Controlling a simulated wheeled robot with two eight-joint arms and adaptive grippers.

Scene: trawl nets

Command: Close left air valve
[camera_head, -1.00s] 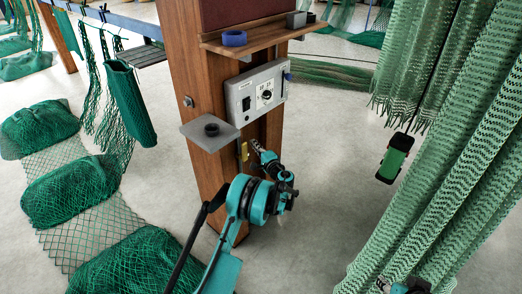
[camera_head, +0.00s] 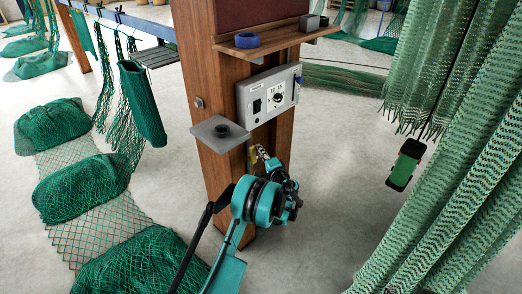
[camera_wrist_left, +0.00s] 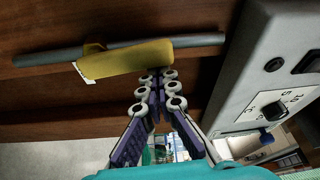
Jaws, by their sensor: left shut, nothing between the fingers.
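The air valve is a yellow lever (camera_wrist_left: 125,58) on a thin grey pipe (camera_wrist_left: 205,39) along the wooden post in the left wrist view. The lever lies nearly along the pipe, slightly tilted. In the head view the yellow lever (camera_head: 253,157) shows small, low on the post and partly hidden by my arm. My left gripper (camera_head: 262,152) is at the lever. In the left wrist view its shut, empty fingertips (camera_wrist_left: 158,76) are beside the lever's right end; I cannot tell whether they touch it. My right gripper cannot be made out.
A grey control box (camera_head: 268,94) with a dial is on the wooden post (camera_head: 205,90), close to my left gripper. A small grey shelf (camera_head: 218,131) juts out above my arm. Green nets (camera_head: 85,190) lie at left, and others (camera_head: 450,150) hang at right.

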